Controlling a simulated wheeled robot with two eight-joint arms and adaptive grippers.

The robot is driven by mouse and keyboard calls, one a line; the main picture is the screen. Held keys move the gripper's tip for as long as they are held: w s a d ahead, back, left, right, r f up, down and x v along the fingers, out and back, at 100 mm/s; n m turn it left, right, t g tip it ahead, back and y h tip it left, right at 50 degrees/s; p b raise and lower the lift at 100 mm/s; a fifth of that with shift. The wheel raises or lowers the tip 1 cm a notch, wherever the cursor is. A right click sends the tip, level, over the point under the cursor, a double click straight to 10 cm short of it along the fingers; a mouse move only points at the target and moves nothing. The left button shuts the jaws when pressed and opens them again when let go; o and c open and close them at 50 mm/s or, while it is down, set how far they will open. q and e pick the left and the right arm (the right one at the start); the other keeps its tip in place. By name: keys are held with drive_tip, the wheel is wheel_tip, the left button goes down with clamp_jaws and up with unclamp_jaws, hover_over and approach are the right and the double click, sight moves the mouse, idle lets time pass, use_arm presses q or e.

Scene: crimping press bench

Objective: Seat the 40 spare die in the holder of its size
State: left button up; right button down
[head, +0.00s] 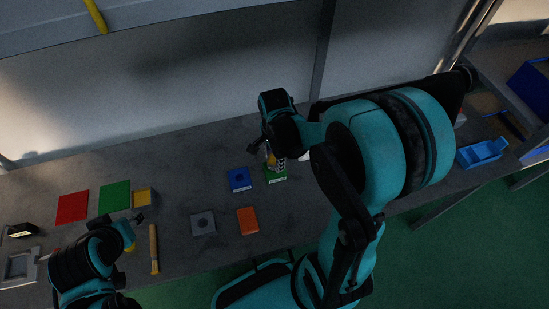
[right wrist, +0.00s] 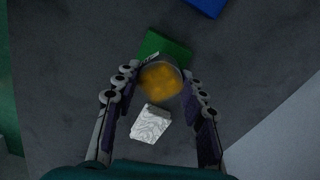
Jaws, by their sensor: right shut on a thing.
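The spare die (right wrist: 160,80) shows in the right wrist view as a round orange-yellow piece with a grey rim. My right gripper (right wrist: 158,84) is shut on it, one finger on each side. In the head view it (head: 270,157) is a small orange spot at my right gripper (head: 268,148). A green holder (head: 276,177) lies below the gripper and also shows in the right wrist view (right wrist: 163,45), partly hidden by the die. I cannot tell if die and holder touch. A blue holder (head: 239,180) and a grey holder (head: 203,223) stand nearby. Size marks are unreadable.
An orange block (head: 248,221) lies on the bench. A wooden-handled tool (head: 154,250) lies near my left gripper (head: 130,228). Red (head: 73,207) and green (head: 115,196) squares lie at left. A pale crumpled-looking piece (right wrist: 150,123) lies near the die. A blue bin (head: 482,153) stands right.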

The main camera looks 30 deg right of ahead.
sight(274, 161)
drive_tip(key=shift+f+b, duration=1.25)
drive_tip(key=shift+f, duration=0.15)
drive_tip(key=c, duration=0.8)
unclamp_jaws()
drive_tip(key=shift+r, duration=0.1)
wheel_tip(274, 161, up, 12)
drive_tip(key=shift+s+a+n, duration=0.1)
drive_tip(key=shift+a+n, duration=0.1)
drive_tip(key=shift+n, duration=0.2)
drive_tip(key=s+a+f+n+t+b, duration=0.1)
drive_tip(key=a+n+t, duration=0.1)
drive_tip(key=n, duration=0.3)
drive_tip(key=s+a+f+n+t+b, duration=0.2)
drive_tip(key=n, duration=0.4)
drive_tip(key=s+a+f+n+t+b, duration=0.1)
drive_tip(key=s+a+n+t+b, duration=0.1)
drive_tip(key=n, duration=0.3)
drive_tip(key=shift+a+f+n+t, duration=0.25)
drive_tip(key=shift+f+n+t, duration=0.15)
drive_tip(key=shift+t, duration=0.1)
